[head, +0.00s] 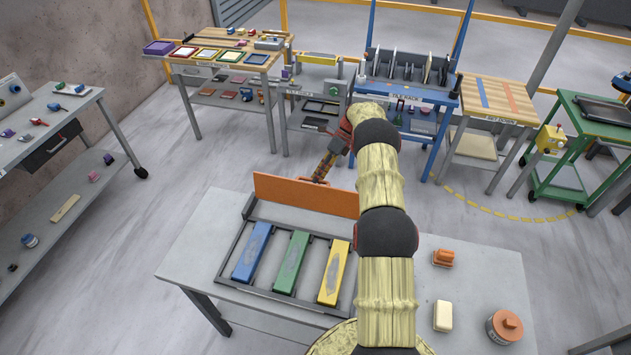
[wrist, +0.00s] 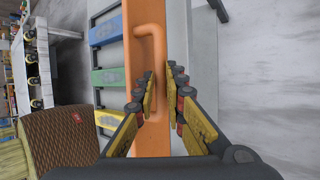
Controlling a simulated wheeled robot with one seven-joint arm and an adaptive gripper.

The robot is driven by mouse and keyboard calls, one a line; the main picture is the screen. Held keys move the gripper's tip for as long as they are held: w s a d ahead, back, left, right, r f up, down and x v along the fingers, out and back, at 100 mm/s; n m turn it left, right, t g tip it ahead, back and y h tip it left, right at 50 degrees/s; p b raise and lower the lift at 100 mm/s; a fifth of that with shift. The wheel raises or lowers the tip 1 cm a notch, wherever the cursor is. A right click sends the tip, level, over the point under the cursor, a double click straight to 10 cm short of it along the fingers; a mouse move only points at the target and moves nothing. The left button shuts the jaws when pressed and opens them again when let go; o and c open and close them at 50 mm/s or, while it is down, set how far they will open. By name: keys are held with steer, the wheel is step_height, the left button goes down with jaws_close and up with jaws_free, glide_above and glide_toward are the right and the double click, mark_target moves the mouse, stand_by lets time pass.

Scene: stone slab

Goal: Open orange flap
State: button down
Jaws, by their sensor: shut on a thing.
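The orange flap (head: 300,193) stands raised, roughly upright, along the back edge of a grey rack (head: 228,247) in the head view. It fills the middle of the wrist view (wrist: 178,35), with an orange bar handle (wrist: 159,50) on its face. My gripper (head: 319,178) reaches the flap's far side from above in the head view. In the wrist view my gripper (wrist: 163,88) has its fingers on both sides of the handle, shut on it. The lower end of the handle is partly hidden by the fingers.
Blue (head: 252,250), green (head: 290,262) and yellow (head: 334,272) blocks lie in the rack on the grey table (head: 190,255). Open floor lies behind the table.

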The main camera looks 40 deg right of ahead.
steer(key=shift+s+a+f, duration=0.15)
steer(key=shift+s+f, duration=0.05)
steer(key=shift+f, duration=0.65)
steer(key=c, duration=2.3)
jaws_free()
steer(key=o, duration=0.3)
steer(key=shift+w+r, duration=0.15)
steer(key=shift+w, duration=0.1)
steer(key=shift+o, duration=0.8)
steer(key=shift+r, duration=0.2)
steer(key=shift+d+r, duration=0.1)
steer(key=shift+d, duration=0.1)
steer(key=v, duration=1.1)
steer(key=shift+d+r, duration=0.25)
steer(key=shift+d, duration=0.05)
steer(key=shift+w, duration=0.1)
